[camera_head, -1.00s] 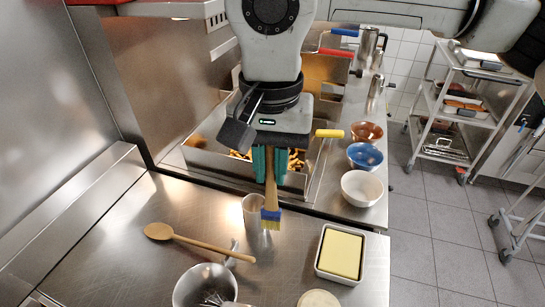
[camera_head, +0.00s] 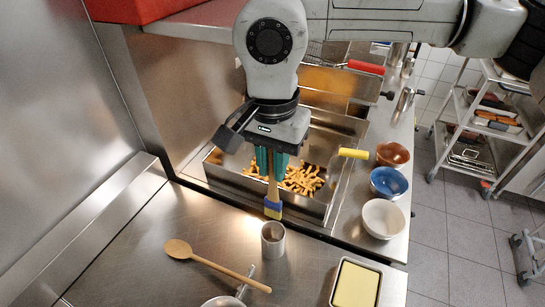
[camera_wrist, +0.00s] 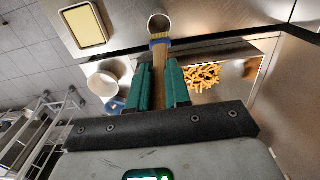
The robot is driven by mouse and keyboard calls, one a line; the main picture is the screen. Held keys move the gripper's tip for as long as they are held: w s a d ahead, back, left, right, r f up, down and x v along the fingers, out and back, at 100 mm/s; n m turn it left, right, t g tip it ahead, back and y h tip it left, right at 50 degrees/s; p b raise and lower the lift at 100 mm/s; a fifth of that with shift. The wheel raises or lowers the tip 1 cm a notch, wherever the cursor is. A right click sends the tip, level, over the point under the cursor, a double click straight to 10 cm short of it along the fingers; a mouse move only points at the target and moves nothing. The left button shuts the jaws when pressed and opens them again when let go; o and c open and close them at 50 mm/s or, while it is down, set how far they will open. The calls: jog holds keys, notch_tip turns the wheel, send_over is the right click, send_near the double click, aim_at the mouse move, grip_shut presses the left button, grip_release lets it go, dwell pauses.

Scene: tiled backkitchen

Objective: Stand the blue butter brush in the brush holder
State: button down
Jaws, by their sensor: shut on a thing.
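The butter brush (camera_head: 273,205) has a wooden handle, a blue band and pale bristles. My gripper (camera_head: 270,165) is shut on its handle, and the brush hangs bristles down. In the wrist view the brush (camera_wrist: 159,45) sticks out between the green fingers of my gripper (camera_wrist: 158,88). The brush holder (camera_head: 273,240) is a steel cup standing on the steel counter. In the head view the bristles show just above the cup's far rim. In the wrist view the cup (camera_wrist: 159,23) shows beyond the brush tip. The brush appears outside the cup; its exact height is unclear.
A fryer with fries (camera_head: 303,180) lies behind the cup, with a yellow handle (camera_head: 354,153). A wooden spoon (camera_head: 215,265) lies front left. A butter dish (camera_head: 356,284) is at front right. White (camera_head: 383,219), blue (camera_head: 389,182) and brown (camera_head: 393,154) bowls stand at right.

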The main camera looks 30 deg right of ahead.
jog(key=b, duration=0.2)
send_over(273, 201)
jog(key=shift+f, duration=2.25)
notch_tip(273, 201, down, 6)
jog(key=b, duration=0.6)
jog(key=shift+f, duration=0.2)
jog(key=c, duration=1)
grip_release()
notch_tip(273, 201, up, 11)
jog(key=shift+f+b, duration=0.1)
jog(key=shift+b, duration=0.4)
